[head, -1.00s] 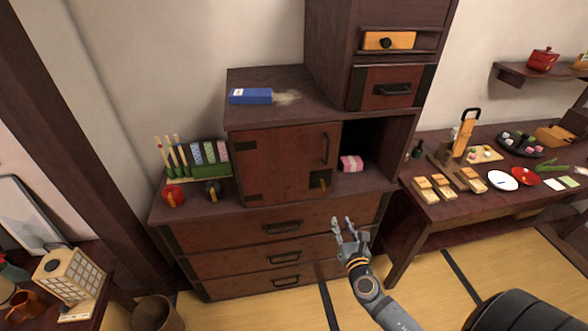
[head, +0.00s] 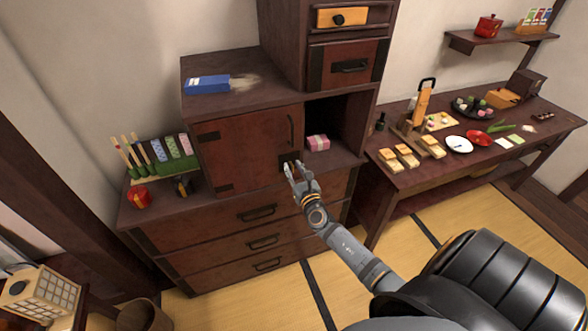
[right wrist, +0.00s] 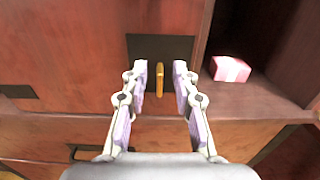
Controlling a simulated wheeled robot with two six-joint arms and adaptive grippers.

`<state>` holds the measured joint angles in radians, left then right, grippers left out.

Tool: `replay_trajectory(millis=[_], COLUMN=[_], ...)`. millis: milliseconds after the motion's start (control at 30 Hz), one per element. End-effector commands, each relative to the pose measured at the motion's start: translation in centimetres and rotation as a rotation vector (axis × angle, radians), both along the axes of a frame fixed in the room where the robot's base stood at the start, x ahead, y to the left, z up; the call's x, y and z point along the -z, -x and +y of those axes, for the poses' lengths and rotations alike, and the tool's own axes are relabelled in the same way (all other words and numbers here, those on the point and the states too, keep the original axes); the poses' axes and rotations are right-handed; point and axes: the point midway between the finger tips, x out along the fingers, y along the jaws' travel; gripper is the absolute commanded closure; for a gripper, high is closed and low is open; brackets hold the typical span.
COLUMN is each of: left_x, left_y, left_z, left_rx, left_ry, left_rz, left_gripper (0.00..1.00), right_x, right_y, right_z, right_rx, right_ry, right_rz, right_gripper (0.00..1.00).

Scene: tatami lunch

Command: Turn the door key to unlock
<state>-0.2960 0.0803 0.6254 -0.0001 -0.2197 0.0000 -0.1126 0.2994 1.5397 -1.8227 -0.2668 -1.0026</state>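The brass key (right wrist: 159,80) stands upright in a dark lock plate (right wrist: 146,48) on the red-brown cabinet door (head: 250,145). The door is closed, with a vertical handle (head: 291,130) above the lock. My right gripper (head: 294,168) is in front of the lock. In the right wrist view the open fingers (right wrist: 160,85) are on either side of the key, with a gap to each side and no visible contact. In the head view the gripper mostly hides the key. My left gripper is not in view.
A pink box (head: 317,142) sits in the open compartment right of the door. Drawers (head: 265,240) with dark handles lie below. A blue box (head: 207,84) lies on the cabinet top. A side table (head: 400,180) with food stands to the right.

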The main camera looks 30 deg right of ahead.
Motion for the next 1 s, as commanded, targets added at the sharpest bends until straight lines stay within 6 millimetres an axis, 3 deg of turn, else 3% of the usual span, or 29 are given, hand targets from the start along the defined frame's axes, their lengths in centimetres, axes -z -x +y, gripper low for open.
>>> replay_trajectory(millis=[233,467,1000], left_x=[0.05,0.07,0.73], left_y=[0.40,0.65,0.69], left_z=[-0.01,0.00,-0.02], left_rx=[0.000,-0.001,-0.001], left_ry=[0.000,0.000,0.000], left_rz=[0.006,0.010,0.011], left_gripper=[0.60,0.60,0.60], right_x=[0.02,0.02,0.16], right_y=[-0.09,-0.07,-0.06], right_z=[-0.02,-0.03,-0.09], right_rx=[0.000,0.000,0.000], right_ry=[0.000,0.000,-0.067], right_rz=[0.001,0.000,-0.016], right_gripper=[0.72,1.00,1.00])
